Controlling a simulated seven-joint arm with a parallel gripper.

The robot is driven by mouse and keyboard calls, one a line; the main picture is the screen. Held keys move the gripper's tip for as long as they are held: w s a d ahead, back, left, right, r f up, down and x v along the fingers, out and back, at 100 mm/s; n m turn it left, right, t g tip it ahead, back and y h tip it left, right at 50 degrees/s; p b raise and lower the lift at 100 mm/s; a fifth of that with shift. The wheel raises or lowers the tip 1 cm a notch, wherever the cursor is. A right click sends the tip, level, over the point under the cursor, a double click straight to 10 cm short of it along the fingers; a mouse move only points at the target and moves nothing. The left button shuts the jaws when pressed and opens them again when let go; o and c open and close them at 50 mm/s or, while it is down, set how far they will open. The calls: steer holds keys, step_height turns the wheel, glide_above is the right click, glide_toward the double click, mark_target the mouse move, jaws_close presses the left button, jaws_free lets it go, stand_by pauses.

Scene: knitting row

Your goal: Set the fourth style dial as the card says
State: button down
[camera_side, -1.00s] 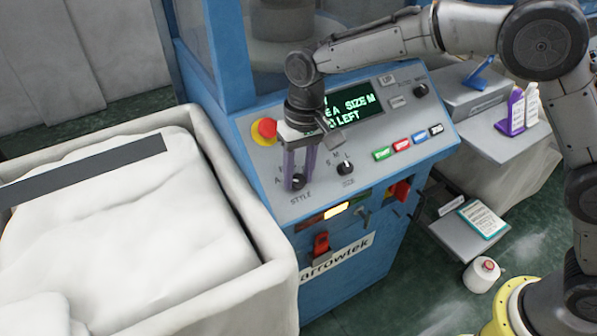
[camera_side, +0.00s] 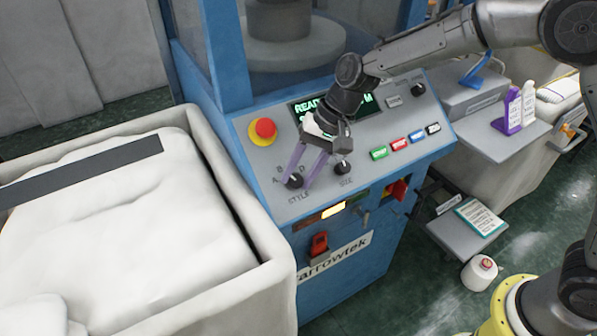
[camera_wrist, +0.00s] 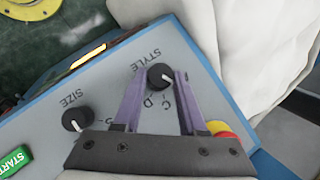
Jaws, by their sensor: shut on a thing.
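The black STYLE dial (camera_side: 294,181) sits at the panel's lower left; it also shows in the wrist view (camera_wrist: 160,76). My gripper (camera_side: 300,184) is shut on it, with one purple finger on each side, and leans over to the right. In the wrist view (camera_wrist: 157,78) its white pointer line aims toward the right finger. Letters C and D show beside the dial there; the letter at the pointer is hidden. A teal-edged card (camera_side: 481,217) lies at the right on a low grey stand, its print too small to read.
The SIZE dial (camera_side: 342,168) is close to the right finger. A red stop button on yellow (camera_side: 262,131) stands up behind the dial. Coloured buttons (camera_side: 404,144) line the panel's right. My arm partly covers the green-lettered display (camera_side: 309,107). A white bin (camera_side: 262,240) adjoins on the left.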

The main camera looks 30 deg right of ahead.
steer(key=shift+d+m, duration=0.1)
steer(key=shift+m, duration=0.3)
steer(key=shift+c, duration=2.3)
jaws_free()
steer(key=v, duration=1.4)
steer(key=shift+s+d+f, duration=0.15)
steer(key=shift+f, duration=0.05)
steer(key=shift+d, duration=0.1)
